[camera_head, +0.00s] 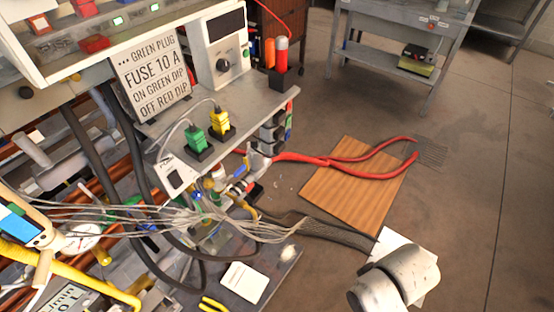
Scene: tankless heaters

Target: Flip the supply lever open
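I cannot single out the supply lever for sure. A small blue handle-like part (239,186) sits among crowded fittings below the bench shelf, left of the red long-handled tool. It is too small and cluttered to tell whether it is a lever or how it is set. My gripper is not identifiable in the head view. Only pale rounded parts, probably links of my arm (407,272), show at the bottom right, well apart from the fittings.
Loose grey cables (190,218) cross in front of the fittings. Green (195,139) and yellow (218,122) plugs stand on the shelf beside a sign (150,75). A red long-handled tool (345,165) reaches over a wooden board (355,190). Floor at right is clear.

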